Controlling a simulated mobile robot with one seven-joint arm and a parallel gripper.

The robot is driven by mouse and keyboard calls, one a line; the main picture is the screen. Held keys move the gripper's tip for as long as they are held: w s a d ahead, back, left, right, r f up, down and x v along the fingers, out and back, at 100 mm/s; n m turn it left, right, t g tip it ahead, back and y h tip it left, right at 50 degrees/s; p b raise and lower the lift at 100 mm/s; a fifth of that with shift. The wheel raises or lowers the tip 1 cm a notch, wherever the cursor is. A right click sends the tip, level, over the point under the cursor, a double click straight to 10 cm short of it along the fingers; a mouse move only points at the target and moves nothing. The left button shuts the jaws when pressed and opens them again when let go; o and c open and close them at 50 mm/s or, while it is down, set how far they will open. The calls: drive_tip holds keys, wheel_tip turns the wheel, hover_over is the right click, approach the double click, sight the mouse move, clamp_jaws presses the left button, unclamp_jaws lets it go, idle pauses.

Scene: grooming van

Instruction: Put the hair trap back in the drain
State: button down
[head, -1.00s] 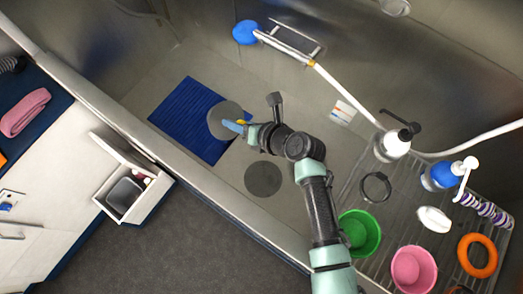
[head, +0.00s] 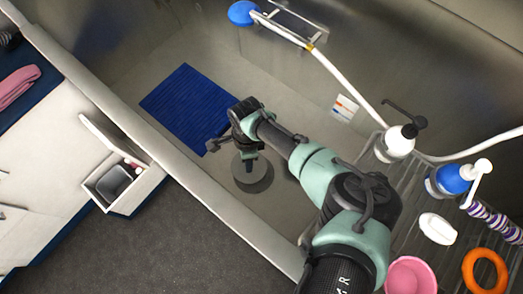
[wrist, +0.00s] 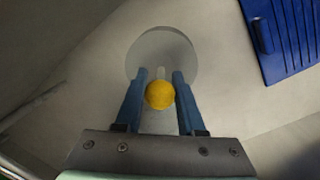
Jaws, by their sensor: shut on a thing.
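The hair trap is a grey disc (head: 239,171) with a yellow knob (wrist: 160,95). My gripper (head: 249,166) points down over it in the head view. In the wrist view my gripper (wrist: 161,75) has its blue fingers on either side of the knob, and the disc (wrist: 162,50) shows beyond the fingertips. The trap is over the drain's place on the tub floor and hides most or all of the drain. A darker crescent shows along the disc's lower edge in the head view. I cannot tell whether the disc touches the floor.
A blue ribbed mat (head: 190,105) lies on the tub floor, up and left of the trap. The tub's near wall (head: 200,190) runs close below it. Bottles, a pink bowl (head: 410,276) and an orange ring (head: 485,271) stand on the slatted rack at right.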

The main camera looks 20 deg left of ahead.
drive_tip(key=shift+w+d+n+t, duration=0.25)
drive_tip(key=shift+d+n+t, duration=0.15)
drive_tip(key=shift+d+n, duration=0.25)
drive_tip(key=f+b, duration=0.5)
drive_tip(key=b, duration=0.1)
drive_tip(key=shift+a+f, duration=0.2)
drive_tip(key=shift+f+b, duration=0.9)
drive_tip(key=shift+f, duration=0.5)
drive_tip(key=shift+s, duration=0.1)
drive_tip(key=shift+c, duration=2.2)
unclamp_jaws()
wheel_tip(320, 180, up, 13)
drive_tip(key=p, duration=0.2)
drive_tip(key=shift+p, duration=0.4)
